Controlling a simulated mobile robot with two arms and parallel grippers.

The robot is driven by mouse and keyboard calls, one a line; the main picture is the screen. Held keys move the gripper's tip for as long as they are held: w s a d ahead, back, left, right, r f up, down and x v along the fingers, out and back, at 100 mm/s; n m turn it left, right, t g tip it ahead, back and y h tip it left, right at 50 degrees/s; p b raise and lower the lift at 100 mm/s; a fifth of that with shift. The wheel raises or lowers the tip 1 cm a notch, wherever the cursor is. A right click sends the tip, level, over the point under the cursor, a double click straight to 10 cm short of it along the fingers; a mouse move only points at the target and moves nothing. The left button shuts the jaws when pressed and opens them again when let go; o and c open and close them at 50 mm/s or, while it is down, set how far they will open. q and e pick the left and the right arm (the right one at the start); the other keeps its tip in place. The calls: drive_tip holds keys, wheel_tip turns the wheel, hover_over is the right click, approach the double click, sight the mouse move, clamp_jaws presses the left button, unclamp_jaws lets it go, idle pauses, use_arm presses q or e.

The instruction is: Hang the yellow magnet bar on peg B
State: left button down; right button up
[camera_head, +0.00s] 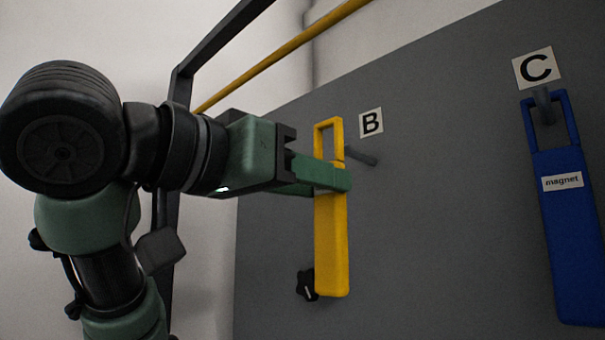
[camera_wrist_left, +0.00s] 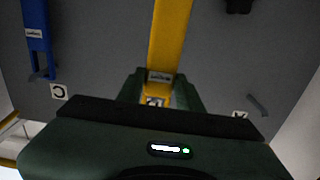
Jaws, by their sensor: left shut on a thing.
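The yellow magnet bar (camera_head: 331,245) hangs upright in my left gripper (camera_head: 340,178), which is shut on it just below its open loop. Peg B (camera_head: 362,157) is a grey peg on the dark board, under the label B (camera_head: 371,122). Its free end shows at the right side of the loop; I cannot tell whether it enters the opening. In the left wrist view the yellow bar (camera_wrist_left: 170,35) runs between the fingers, with the label B partly visible between them; peg B is hidden there. My right gripper is not in view.
A blue magnet bar (camera_head: 570,230) hangs by its loop on peg C (camera_head: 543,105), to the right. A black knob (camera_head: 306,284) sits at the yellow bar's lower left. Another grey peg (camera_wrist_left: 258,105) shows in the left wrist view. A yellow rail (camera_head: 285,52) runs above the board.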

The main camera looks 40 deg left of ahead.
use_arm(q)
drive_tip(key=shift+w+d+f, duration=0.1)
drive_tip(key=shift+w+f, duration=0.15)
drive_tip(key=shift+w, duration=0.9)
drive_tip(key=shift+w+d+f, duration=0.1)
drive_tip(key=shift+w+f, duration=0.2)
drive_tip(key=shift+w, duration=0.8)
drive_tip(key=shift+w+d+f, duration=0.1)
drive_tip(key=shift+w+f, duration=0.15)
drive_tip(key=shift+w, duration=0.9)
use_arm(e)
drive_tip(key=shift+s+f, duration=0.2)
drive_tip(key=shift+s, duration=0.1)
use_arm(q)
drive_tip(key=c, duration=0.9)
unclamp_jaws()
drive_tip(key=shift+o, duration=0.2)
